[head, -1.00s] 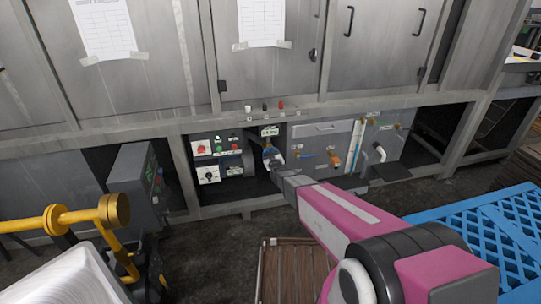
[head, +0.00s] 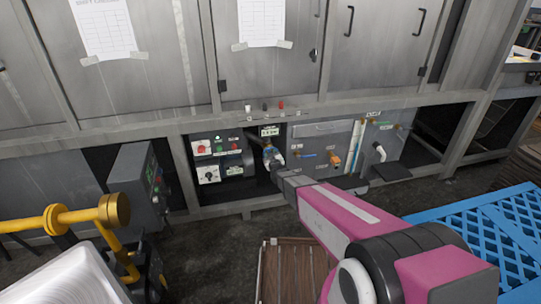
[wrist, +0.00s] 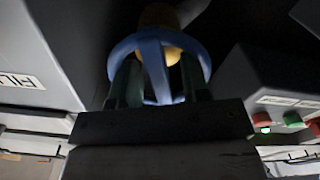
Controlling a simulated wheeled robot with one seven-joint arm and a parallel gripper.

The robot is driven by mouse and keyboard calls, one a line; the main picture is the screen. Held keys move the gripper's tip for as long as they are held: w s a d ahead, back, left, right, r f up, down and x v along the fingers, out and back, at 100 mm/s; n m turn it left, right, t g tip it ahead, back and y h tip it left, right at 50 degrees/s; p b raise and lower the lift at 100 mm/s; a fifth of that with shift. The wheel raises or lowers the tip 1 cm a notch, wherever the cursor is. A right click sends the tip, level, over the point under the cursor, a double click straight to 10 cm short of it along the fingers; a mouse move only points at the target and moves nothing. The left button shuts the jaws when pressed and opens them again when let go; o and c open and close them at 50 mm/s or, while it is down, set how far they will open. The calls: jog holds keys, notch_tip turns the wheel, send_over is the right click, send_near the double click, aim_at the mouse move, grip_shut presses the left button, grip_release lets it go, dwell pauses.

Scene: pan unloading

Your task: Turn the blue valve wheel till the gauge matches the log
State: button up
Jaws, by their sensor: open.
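The blue valve wheel (wrist: 122,48) fills the upper middle of the wrist view, with a yellow-orange hub behind its spokes. In the head view the wheel (head: 267,151) is tiny, in the dark gap of the lower bench bay. My gripper (wrist: 160,68) is open at the wheel, its two dark green fingers apart on either side of a spoke, within the rim's outline. I cannot tell whether they touch it. A small pale display or label (head: 269,131) above the wheel is too small to read. Paper sheets (head: 103,29) are taped to the doors; their writing is unreadable.
A grey switch box (head: 220,157) stands close left of the wheel, and a panel with pipes and valves (head: 335,150) close right. A blue slatted pallet (head: 490,235) is at right, a brown crate (head: 290,265) below my arm, and a yellow-handled machine (head: 115,215) at left.

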jog(key=v, duration=1)
jog(key=shift+s, duration=0.25)
jog(key=s+d+r+m+g+h, duration=0.1)
jog(key=s+d+m+g+h, duration=0.1)
jog(key=s+d+g, duration=0.3)
jog(key=s+d+r+m+g+h, duration=0.1)
jog(key=d+m+g+h, duration=0.15)
jog(key=d, duration=0.35)
jog(key=s+d+r+m+g, duration=0.1)
jog(key=s+d+r+g, duration=0.2)
jog(key=s, duration=0.5)
jog(key=s+d+r+m+g, duration=0.2)
jog(key=s+d+g, duration=0.4)
jog(key=s, duration=0.3)
jog(key=shift+d+r+g, duration=0.3)
jog(key=shift+r+g, duration=0.15)
jog(key=shift+r, duration=0.25)
jog(key=shift+h, duration=0.25)
dwell(0.7)
